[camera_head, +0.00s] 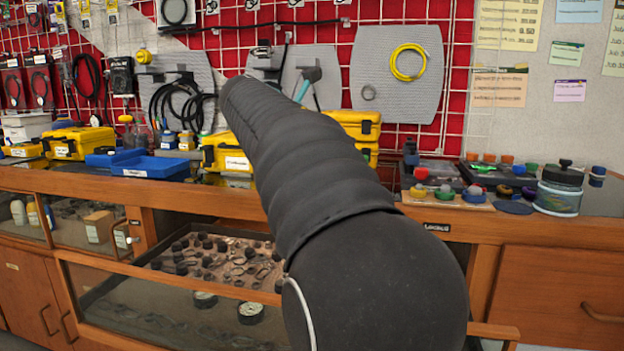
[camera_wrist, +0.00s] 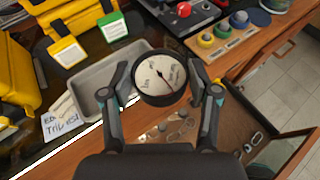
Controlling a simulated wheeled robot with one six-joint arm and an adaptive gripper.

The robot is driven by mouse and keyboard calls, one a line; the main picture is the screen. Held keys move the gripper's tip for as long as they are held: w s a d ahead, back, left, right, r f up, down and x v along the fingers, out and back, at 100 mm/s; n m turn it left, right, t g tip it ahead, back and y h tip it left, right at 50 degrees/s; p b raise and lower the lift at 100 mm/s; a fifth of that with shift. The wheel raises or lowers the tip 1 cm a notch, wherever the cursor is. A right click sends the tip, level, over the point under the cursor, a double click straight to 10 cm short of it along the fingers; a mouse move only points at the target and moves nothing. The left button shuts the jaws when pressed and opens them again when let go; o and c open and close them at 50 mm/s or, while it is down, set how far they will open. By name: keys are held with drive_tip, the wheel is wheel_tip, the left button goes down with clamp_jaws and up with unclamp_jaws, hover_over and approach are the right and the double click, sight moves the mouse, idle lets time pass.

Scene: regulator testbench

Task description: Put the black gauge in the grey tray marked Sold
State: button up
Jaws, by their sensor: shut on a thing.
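In the wrist view my gripper (camera_wrist: 158,86) is shut on the black gauge (camera_wrist: 160,77), one finger on each side. The gauge has a black rim and a white dial with a dark needle, and its face is turned to the wrist camera. A grey tray (camera_wrist: 90,78) shows behind the gauge and to its left, on the counter. The part of the tray that I see looks empty; the gauge and a finger cover its right side. I cannot make out a Sold mark on it. In the head view my arm hides the gripper, gauge and tray.
Yellow cases (camera_wrist: 76,18) stand behind the tray, and a white card (camera_wrist: 62,120) lies at its front left. Coloured knobs on a board (camera_wrist: 222,38) are to the right. Two white-dial gauges, one a clear round one (camera_head: 250,313), lie in the case below.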

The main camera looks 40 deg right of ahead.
drive_tip(key=w+d+f, duration=0.2)
drive_tip(key=w, duration=0.1)
drive_tip(key=w+d+f, duration=0.2)
drive_tip(key=w, duration=0.1)
drive_tip(key=w+d+f, duration=0.2)
drive_tip(key=w, duration=0.2)
drive_tip(key=shift+d+f, duration=0.15)
drive_tip(key=shift+f, duration=0.25)
drive_tip(key=shift+f+b, duration=0.65)
drive_tip(key=shift+f, duration=1.4)
drive_tip(key=shift+f, duration=0.15)
drive_tip(key=o, duration=1.3)
drive_tip(key=shift+o, duration=0.2)
drive_tip(key=shift+r, duration=0.25)
drive_tip(key=v, duration=1.1)
drive_tip(key=shift+s+a+r+p, duration=0.1)
drive_tip(key=shift+a+p, duration=0.25)
drive_tip(key=shift+a, duration=0.05)
